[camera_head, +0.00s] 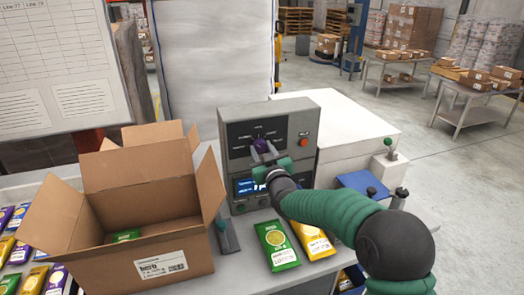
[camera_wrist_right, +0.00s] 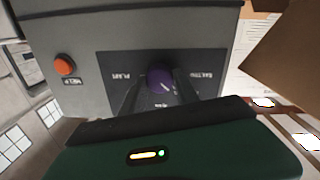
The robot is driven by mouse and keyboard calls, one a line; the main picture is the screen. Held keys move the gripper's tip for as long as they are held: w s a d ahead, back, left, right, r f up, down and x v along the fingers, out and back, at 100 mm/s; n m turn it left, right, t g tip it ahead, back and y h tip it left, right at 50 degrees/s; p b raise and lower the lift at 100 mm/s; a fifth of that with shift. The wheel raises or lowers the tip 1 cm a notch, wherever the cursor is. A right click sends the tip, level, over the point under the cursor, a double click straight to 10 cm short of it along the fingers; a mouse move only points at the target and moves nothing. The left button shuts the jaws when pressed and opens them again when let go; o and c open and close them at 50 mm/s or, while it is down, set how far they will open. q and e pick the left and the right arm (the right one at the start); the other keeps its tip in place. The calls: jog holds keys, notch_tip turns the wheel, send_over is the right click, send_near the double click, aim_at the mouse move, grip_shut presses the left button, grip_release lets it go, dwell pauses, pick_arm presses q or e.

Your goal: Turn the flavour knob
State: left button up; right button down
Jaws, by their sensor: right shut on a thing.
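The flavour knob (camera_head: 262,146) is purple and sits on the dark dial panel of a grey control box (camera_head: 238,122). Printed labels ring the knob. My right gripper (camera_head: 265,152) is at the panel with its fingers on either side of the knob, shut on it. In the right wrist view the knob (camera_wrist_right: 159,78) shows between the two dark fingers, with a pale pointer mark on its face. A lit blue display (camera_head: 246,186) below the dial is partly hidden by my gripper. My left gripper is not in view.
A red button (camera_head: 304,142) is right of the dial. An open cardboard box (camera_head: 150,235) stands left of the control box. Green (camera_head: 277,246) and yellow (camera_head: 313,238) packets lie in front. A small lever with a green knob (camera_head: 388,142) stands at right.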

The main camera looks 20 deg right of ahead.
jog(key=m+b, duration=0.2)
jog(key=m, duration=0.2)
jog(key=shift+f+b, duration=0.15)
jog(key=shift+b, duration=0.25)
jog(key=shift+d+m+b, duration=0.1)
jog(key=shift+m+b, duration=0.95)
jog(key=shift+m, duration=1.25)
jog(key=c, duration=0.9)
grip_release()
jog(key=shift+s, duration=0.1)
